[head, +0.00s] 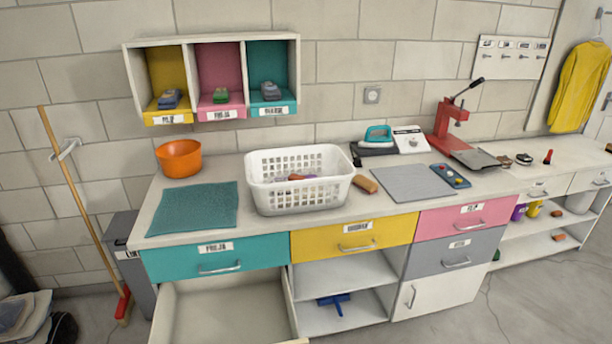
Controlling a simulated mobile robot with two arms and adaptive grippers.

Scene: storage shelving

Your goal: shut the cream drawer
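The cream drawer (289,308) is pulled out below the teal drawer (217,262) at the lower left of the counter unit. I look down into it, and the part of its inside that shows looks empty. Its front is cut off by the bottom edge of the picture. Neither of my grippers is in the head view.
The teal, yellow (352,238), pink (467,217) and grey (456,254) drawers look shut. Open shelves holding a blue item (333,302) are right of the cream drawer. A broom (85,215) leans on the wall at left. A white basket (300,195) stands on the counter.

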